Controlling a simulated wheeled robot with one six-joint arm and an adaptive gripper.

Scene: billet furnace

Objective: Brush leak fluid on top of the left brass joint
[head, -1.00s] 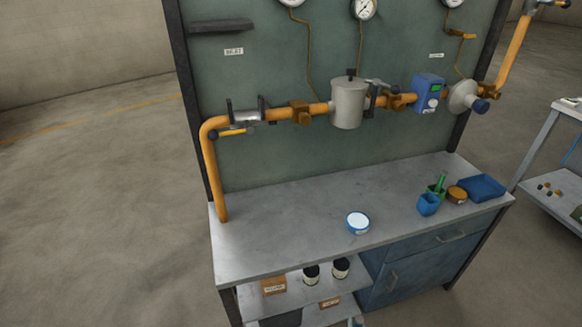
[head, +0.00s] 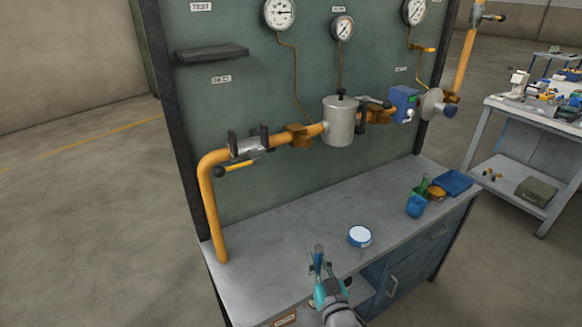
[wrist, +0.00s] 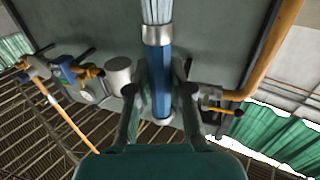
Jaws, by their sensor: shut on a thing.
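The left brass joint (head: 299,135) sits on the orange pipe between the left valve (head: 249,148) and the grey canister (head: 339,120). My gripper (head: 320,268) is low in front of the bench's front edge, well below and apart from the joint. It is shut on a brush, whose blue handle (wrist: 160,85) stands between the fingers in the wrist view. Its metal collar and pale bristles (wrist: 157,10) point to the top of that view. The left joint is hidden behind the brush and fingers there. A round blue tin with a white top (head: 360,236) stands on the bench.
A right brass joint (head: 380,116) and blue meter (head: 404,103) are farther along the pipe. A blue cup (head: 416,206), green pot, brown tin and blue tray (head: 453,182) stand at the bench's right. A dark shelf (head: 212,54) juts from the panel.

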